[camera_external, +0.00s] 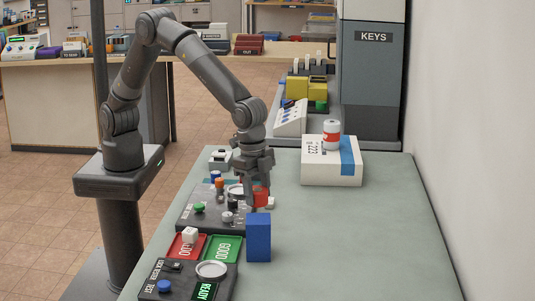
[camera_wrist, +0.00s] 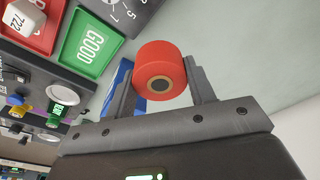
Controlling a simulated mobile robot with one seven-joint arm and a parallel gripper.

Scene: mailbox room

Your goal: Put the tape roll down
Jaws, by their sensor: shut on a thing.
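A red tape roll (camera_wrist: 158,66) with a dark hole in its middle sits between the two fingers of my gripper (camera_wrist: 162,88) in the wrist view. My gripper is shut on it. In the external view my gripper (camera_external: 258,190) points down over the green table, and the red roll (camera_external: 261,196) shows at its fingertips. The roll is near the right edge of a dark control panel (camera_external: 190,213). I cannot tell whether it touches anything below.
A blue block (camera_external: 258,238) stands in front of my gripper. A green GOOD tray (camera_external: 223,250) and a red tray (camera_external: 177,248) with a white cube (camera_external: 190,235) lie left of it. A white box (camera_external: 318,174) with a red-and-white can (camera_external: 332,135) stands behind. The table's right side is clear.

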